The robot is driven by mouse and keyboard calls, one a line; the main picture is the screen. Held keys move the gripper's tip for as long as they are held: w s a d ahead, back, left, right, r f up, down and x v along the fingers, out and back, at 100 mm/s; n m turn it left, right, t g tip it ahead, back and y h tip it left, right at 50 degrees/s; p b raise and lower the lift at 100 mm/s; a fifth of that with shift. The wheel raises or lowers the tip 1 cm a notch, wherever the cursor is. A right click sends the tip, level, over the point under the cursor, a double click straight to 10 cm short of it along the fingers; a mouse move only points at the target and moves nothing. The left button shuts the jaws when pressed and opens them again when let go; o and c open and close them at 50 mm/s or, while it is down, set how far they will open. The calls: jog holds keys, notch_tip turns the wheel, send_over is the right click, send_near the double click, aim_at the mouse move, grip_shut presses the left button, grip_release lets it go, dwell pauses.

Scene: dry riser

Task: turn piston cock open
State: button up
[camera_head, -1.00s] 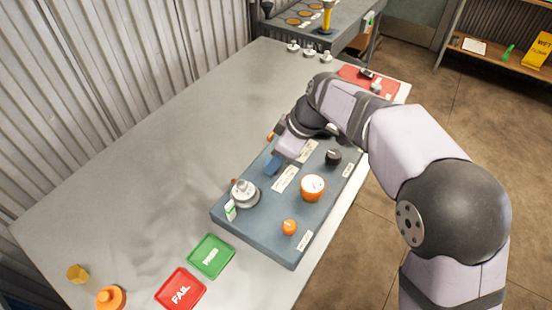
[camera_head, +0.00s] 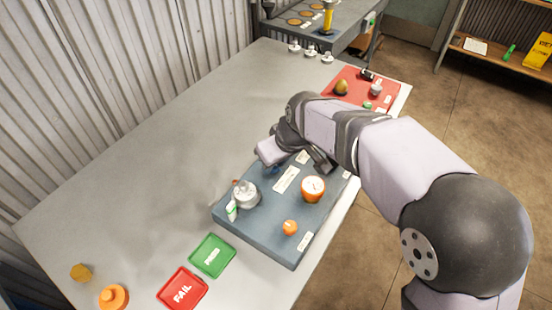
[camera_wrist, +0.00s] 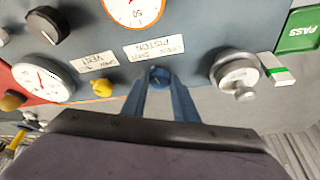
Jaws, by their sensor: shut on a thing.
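The piston cock (camera_wrist: 159,76) is a small blue knob on the grey panel, just below the piston label (camera_wrist: 153,48) in the wrist view. My gripper (camera_wrist: 159,83) has its two blue fingers closed around this knob from either side. Its fingertips hide part of the knob, so the exact angle of the cock is hard to tell. In the head view my gripper (camera_head: 272,169) is low at the far left edge of the panel (camera_head: 262,228), and my wrist covers the panel's far end.
A yellow vent knob (camera_wrist: 102,88) stands beside my fingers. A silver fitting (camera_wrist: 236,72) is on the other side. The bench left of the panel is clear.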

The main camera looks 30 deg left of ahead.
jog(key=m, duration=0.1)
jog(key=m+t, duration=0.1)
jog(key=shift+s+a+r+m+h+p, duration=0.1)
jog(key=shift+s+m+h+p, duration=0.05)
jog(key=shift+m+h+p, duration=0.2)
jog(key=m, duration=0.3)
jog(key=shift+s+a+t+h, duration=0.1)
jog(key=shift+a+t+h, duration=0.05)
jog(key=shift+t+h, duration=0.25)
jog(key=m, duration=0.2)
jog(key=m+h+b, duration=0.1)
jog(key=m+t+h, duration=0.1)
jog(key=m, duration=0.1)
jog(key=shift+s+a+m+b, duration=0.1)
jog(key=shift+a+m+b, duration=0.15)
jog(key=shift+m+b, duration=0.1)
jog(key=o, duration=1.1)
jog(key=shift+c, duration=0.2)
jog(key=b+v, duration=0.1)
jog(key=v, duration=0.6)
jog(key=shift+r, duration=0.1)
